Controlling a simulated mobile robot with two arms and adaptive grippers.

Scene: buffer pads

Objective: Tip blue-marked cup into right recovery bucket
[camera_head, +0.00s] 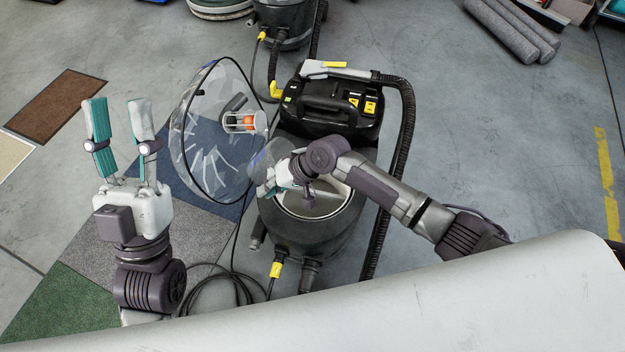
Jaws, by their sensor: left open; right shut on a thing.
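A black open bucket (338,232) of a wet vacuum stands on the floor at the middle; its pale inside shows. My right gripper (268,186) is over the bucket's left rim, shut on a translucent bluish-grey cup-like piece (264,156). The arm and fingers hide part of this piece; I cannot make out a blue mark or any contents. A large clear dome (208,158) with an orange float part inside stands tilted just left of it. My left gripper (117,122) is open and empty at the left, with fingers pointing away from me.
The vacuum's black motor head (330,105) and hose (407,130) lie behind and right of the bucket. Carpet tiles (85,252) cover the floor at left; a brown mat (55,105) lies beyond. Cables (225,285) coil in front. Grey rolls (512,30) lie back right. The right floor is clear.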

